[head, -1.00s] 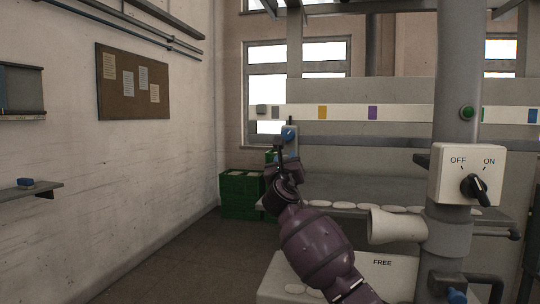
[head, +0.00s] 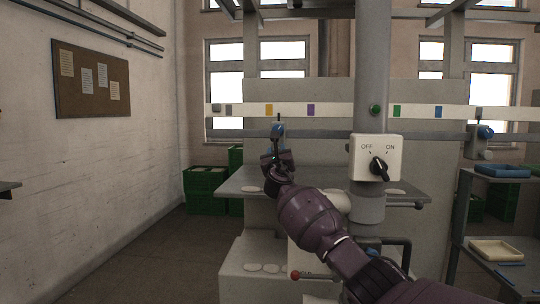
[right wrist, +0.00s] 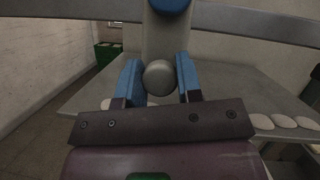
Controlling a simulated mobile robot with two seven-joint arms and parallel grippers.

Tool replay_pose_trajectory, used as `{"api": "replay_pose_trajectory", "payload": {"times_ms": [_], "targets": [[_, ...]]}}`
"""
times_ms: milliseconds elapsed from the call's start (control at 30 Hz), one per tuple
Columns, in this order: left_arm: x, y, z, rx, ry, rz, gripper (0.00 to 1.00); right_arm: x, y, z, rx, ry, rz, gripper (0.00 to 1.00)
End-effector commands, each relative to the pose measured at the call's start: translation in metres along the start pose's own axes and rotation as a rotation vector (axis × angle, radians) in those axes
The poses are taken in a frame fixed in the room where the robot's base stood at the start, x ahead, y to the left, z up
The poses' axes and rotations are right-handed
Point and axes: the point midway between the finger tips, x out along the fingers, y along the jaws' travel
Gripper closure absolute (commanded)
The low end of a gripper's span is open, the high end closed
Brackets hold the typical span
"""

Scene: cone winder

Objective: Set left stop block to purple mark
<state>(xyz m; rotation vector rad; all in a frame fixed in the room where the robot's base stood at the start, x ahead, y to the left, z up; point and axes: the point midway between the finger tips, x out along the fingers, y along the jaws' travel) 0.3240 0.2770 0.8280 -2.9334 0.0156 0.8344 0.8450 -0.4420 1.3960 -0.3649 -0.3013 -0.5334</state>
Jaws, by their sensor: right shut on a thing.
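The left stop block shows in the head view as a blue knob (head: 278,130) on the horizontal rail, largely hidden behind my gripper. It sits just right of the yellow mark (head: 269,110) and left of the purple mark (head: 311,110). My right gripper (head: 278,157) is just below the blue knob. In the right wrist view its blue fingers (right wrist: 159,80) are shut around a round grey handle (right wrist: 159,78) below the block's grey body (right wrist: 170,38). My left gripper is not in view.
The right stop block (head: 479,147) hangs on the rail at the right. A grey post with an OFF/ON switch box (head: 362,158) stands right of my gripper. Below is a grey shelf (head: 240,184). Green crates (head: 205,186) stand at the back left.

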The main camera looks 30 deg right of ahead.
Motion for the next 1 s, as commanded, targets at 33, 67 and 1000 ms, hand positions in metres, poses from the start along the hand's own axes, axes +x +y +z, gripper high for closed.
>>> {"api": "replay_pose_trajectory", "payload": {"times_ms": [33,67,1000], "targets": [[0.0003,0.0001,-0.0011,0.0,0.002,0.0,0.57,0.0019,-0.0027,-0.0024,-0.002,0.001,0.001,1.0],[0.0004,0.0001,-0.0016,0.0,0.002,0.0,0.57,0.0029,-0.004,-0.0031,-0.002,0.0,0.001,1.0],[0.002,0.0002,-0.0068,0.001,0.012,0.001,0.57,0.0076,-0.0111,-0.0069,-0.001,0.0,0.002,0.42]]}}
